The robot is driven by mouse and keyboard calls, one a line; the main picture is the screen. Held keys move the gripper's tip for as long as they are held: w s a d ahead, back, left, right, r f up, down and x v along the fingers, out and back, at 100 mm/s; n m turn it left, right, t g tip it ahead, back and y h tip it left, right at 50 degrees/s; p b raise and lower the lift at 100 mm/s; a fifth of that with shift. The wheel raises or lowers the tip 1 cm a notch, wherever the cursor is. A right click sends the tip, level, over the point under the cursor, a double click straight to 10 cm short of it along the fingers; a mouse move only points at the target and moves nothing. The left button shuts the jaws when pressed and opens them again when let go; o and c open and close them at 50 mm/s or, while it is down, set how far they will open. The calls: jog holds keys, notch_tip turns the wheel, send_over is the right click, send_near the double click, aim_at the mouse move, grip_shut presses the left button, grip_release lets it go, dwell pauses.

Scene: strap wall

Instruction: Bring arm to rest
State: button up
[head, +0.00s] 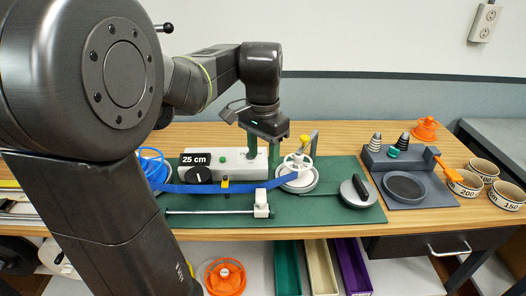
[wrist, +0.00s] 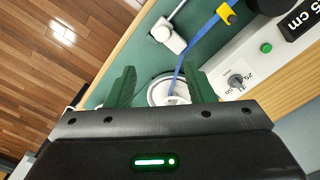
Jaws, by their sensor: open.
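My gripper (head: 263,158) is open and empty, its two green fingers pointing down over the back of the green board (head: 330,210). The wrist view also shows my gripper (wrist: 161,90) with its fingers apart and a white round spool (wrist: 160,92) visible between and beyond them. In the head view the gripper hangs just left of the white handwheel (head: 297,164), in front of or above the pale box (head: 232,158). I cannot tell whether the fingers touch anything. A blue strap (head: 215,188) runs from a blue coil at the left to the handwheel.
A white block (head: 261,203) on a rod and a black-handled disc (head: 358,191) sit on the board. A grey tray (head: 408,180) and several labelled cups (head: 466,182) stand at the right. Open air lies above the table.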

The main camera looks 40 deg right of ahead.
aim_at(260, 199)
jog(key=shift+f, duration=0.1)
dwell(0.4)
notch_tip(260, 199, down, 13)
jog(key=shift+f+b, duration=0.2)
jog(key=shift+b, duration=0.35)
jog(key=shift+w+a+f, duration=0.1)
jog(key=shift+a+f, duration=0.05)
jog(key=shift+f, duration=0.05)
jog(key=shift+w+a, duration=0.2)
jog(key=shift+a, duration=0.1)
jog(key=shift+r, duration=0.1)
